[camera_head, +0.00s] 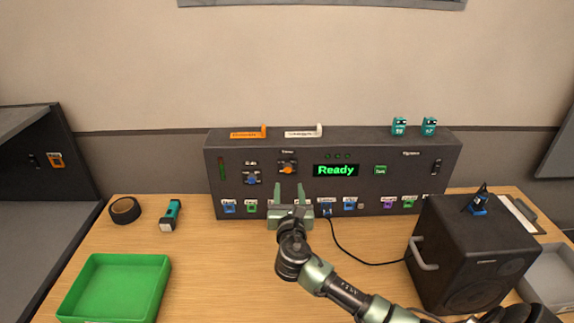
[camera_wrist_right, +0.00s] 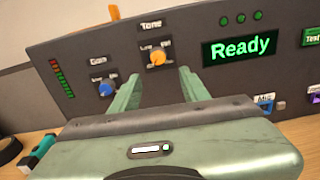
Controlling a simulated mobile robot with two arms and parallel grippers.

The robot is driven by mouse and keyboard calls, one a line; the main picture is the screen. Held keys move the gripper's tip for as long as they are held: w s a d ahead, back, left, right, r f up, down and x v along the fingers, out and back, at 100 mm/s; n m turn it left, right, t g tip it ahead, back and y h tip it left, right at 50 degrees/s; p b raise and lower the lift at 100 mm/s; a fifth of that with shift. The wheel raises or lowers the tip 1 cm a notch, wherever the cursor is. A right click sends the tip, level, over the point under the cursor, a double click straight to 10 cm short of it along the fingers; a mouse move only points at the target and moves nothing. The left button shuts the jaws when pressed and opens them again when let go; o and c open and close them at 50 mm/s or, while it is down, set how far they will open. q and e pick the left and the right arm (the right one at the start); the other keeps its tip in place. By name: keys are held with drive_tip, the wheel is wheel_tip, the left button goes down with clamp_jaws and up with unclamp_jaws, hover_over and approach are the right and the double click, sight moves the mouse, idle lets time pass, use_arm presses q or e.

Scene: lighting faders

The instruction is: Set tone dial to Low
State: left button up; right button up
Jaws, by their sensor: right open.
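The tone dial is an orange knob (camera_head: 287,168) under a "Tone" label on the dark control panel (camera_head: 330,152). In the right wrist view the orange knob (camera_wrist_right: 157,58) sits ahead, between my fingertips in the picture, with small labels above it; I cannot read its exact setting. A blue knob (camera_head: 251,178) under a "Gain" label is to its left. My right gripper (camera_head: 288,190) is open and empty in front of the panel, its fingers below the orange knob in the head view and apart from it. My left gripper is not in view.
A green "Ready" display (camera_head: 336,170) is right of the dial. Several coloured sockets line the panel's lower edge, one with a cable (camera_head: 345,243). A speaker (camera_head: 472,250) stands at right, a green tray (camera_head: 115,288) at front left, tape (camera_head: 125,210) and a flashlight (camera_head: 170,214) behind it.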

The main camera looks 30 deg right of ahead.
sight(288, 170)
drive_tip(key=shift+n, duration=0.3)
drive_tip(key=w, duration=0.1)
drive_tip(key=w+d+r, duration=0.1)
drive_tip(key=w+d, duration=0.1)
drive_tip(key=shift+w+d+r+p, duration=0.15)
drive_tip(key=shift+w+r+p, duration=0.15)
drive_tip(key=shift+w+p, duration=0.1)
drive_tip(key=shift+f+x, duration=0.2)
drive_tip(key=shift+x, duration=0.95)
drive_tip(key=shift+w+d, duration=0.1)
drive_tip(key=shift+w, duration=0.1)
drive_tip(key=shift+r, duration=0.1)
drive_tip(key=c, duration=0.8)
clamp_jaws()
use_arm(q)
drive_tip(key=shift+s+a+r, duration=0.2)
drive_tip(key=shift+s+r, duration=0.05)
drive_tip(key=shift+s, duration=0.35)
